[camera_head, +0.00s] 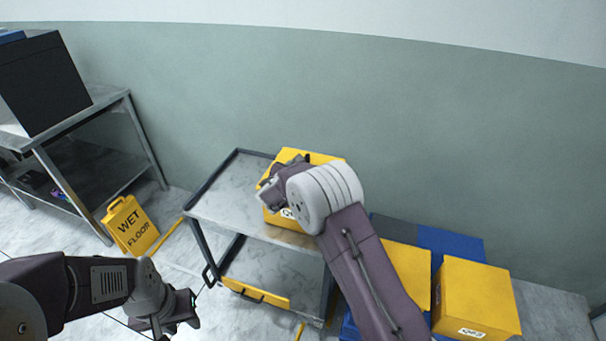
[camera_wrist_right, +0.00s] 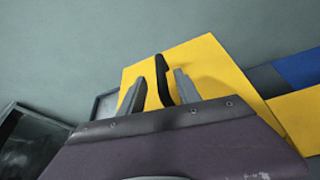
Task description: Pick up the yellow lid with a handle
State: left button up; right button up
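The yellow lid (camera_head: 290,154) sits on a yellow box with a white label on the cart's top shelf, largely hidden by my right arm in the head view. In the right wrist view the lid (camera_wrist_right: 208,62) fills the middle, with its black handle (camera_wrist_right: 163,80) standing up. My right gripper (camera_wrist_right: 158,90) is over the lid, its two grey fingers apart with the handle between them. A gap shows on each side of the handle. My left gripper (camera_head: 190,309) hangs at the lower left, away from the cart; its finger opening is unclear.
The grey cart (camera_head: 225,200) stands near the wall. Yellow and blue boxes (camera_head: 478,295) are stacked at its right. A wet floor sign (camera_head: 130,226) and a metal shelf (camera_head: 95,178) are at the left.

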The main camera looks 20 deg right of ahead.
jog(key=x, duration=0.4)
jog(key=shift+w+d, duration=0.1)
jog(key=shift+d, duration=0.05)
jog(key=shift+r, duration=0.1)
jog(key=shift+c, duration=1.2)
grip_shut()
